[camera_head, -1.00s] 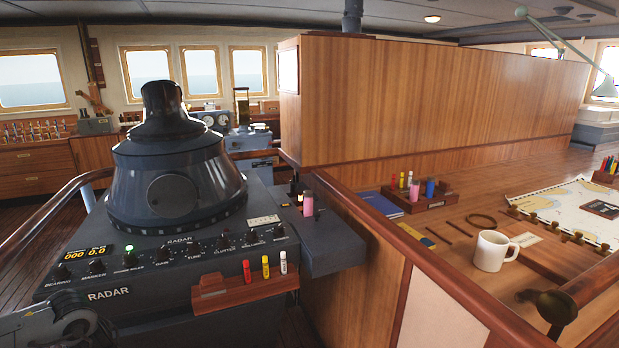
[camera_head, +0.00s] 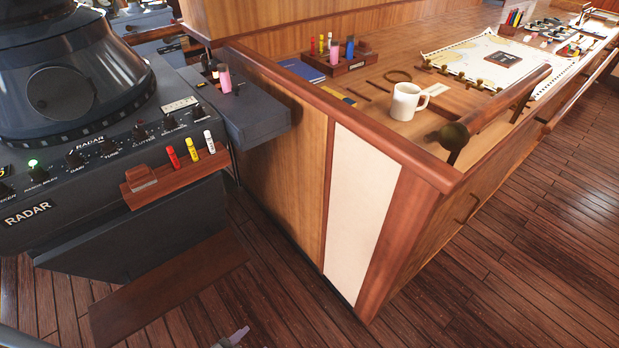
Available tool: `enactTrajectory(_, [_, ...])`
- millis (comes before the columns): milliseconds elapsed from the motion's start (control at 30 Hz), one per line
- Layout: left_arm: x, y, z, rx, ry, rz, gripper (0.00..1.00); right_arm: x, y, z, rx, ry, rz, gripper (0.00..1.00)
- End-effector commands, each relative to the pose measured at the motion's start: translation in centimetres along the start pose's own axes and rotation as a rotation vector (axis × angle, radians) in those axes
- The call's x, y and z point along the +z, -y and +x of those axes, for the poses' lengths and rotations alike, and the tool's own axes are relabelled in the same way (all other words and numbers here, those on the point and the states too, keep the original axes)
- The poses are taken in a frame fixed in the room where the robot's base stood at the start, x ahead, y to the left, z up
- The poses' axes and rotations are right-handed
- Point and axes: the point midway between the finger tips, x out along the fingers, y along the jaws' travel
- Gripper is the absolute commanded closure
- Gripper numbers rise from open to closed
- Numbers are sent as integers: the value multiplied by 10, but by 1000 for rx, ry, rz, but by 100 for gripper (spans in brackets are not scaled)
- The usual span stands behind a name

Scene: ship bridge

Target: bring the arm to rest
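A small grey part at the bottom edge, left of the middle, looks like the tip of my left gripper (camera_head: 232,338). It is over the wooden floor, apart from the radar console and the chart table. Most of it is cut off, so I cannot tell whether it is open or shut. Nothing is seen held in it. My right gripper is out of view.
The radar console (camera_head: 85,225) stands at the left, with a small pen rack (camera_head: 150,190) on its front. The chart table (camera_head: 365,130) bears a white mug (camera_head: 405,102), a chart (camera_head: 480,57) and a pen holder (camera_head: 335,68). The floor (camera_head: 510,265) is clear at right.

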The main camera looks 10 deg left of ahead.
Motion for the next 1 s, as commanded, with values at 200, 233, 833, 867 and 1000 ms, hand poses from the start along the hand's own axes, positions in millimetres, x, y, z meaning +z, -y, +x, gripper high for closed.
enactTrajectory(200, [4, 8, -33, -66, 217, -281, 45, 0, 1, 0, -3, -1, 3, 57])
enactTrajectory(233, [8, 9, -38, -70, 252, -303, 45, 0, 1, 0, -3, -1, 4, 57])
enactTrajectory(833, [-21, 24, -142, -56, 562, -449, 45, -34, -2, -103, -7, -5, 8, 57])
enactTrajectory(867, [-27, 25, -148, -56, 562, -449, 45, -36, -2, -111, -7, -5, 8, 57])
enactTrajectory(1000, [-47, 32, -166, -56, 562, -449, 45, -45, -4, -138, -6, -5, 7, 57])
